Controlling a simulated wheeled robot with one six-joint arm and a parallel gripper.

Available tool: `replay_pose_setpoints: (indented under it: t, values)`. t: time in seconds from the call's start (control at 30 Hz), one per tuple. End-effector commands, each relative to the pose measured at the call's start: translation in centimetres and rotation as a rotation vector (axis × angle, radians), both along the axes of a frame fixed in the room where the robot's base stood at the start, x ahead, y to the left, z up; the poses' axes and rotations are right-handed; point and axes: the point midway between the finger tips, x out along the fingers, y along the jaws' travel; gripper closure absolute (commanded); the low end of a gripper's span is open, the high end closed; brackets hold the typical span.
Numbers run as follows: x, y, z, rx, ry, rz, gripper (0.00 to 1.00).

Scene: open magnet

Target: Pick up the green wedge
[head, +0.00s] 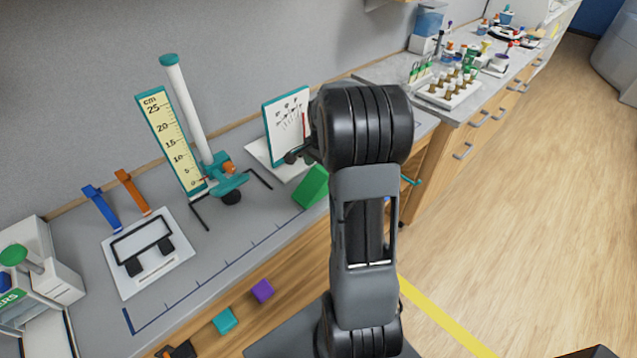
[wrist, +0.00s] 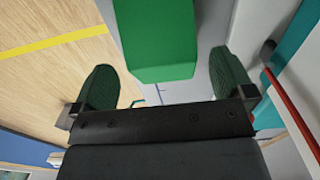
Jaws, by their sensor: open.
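The green wedge (head: 311,187) lies on the grey bench top near its front edge, just left of my arm in the head view. Part of it may be hidden behind my arm there. In the wrist view the green wedge (wrist: 157,40) fills the upper middle, running out of the top of the picture. My gripper (wrist: 160,85) is open, with one dark finger on each side of the wedge's line. The wedge's near end lies between the fingertips, with a gap on both sides, and I see no contact. In the head view the fingers are hidden behind my arm.
A white board with a teal-edged card (head: 287,125) stands right behind the wedge. A red rod (wrist: 291,112) shows close to the right finger. A tube stand with a yellow cm scale (head: 171,140) is to the left. Purple (head: 262,291) and teal blocks sit below the front edge.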

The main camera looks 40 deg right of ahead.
Motion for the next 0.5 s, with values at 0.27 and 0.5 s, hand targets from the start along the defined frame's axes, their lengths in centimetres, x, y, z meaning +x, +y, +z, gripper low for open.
replay_pose_setpoints:
  t: [0.27,0.5]
  values:
    - [0.1,0.4,-3.5,0.002,0.003,0.0,0.0]
    - [0.1,0.3,-4.2,0.0,0.0,0.0,0.0]
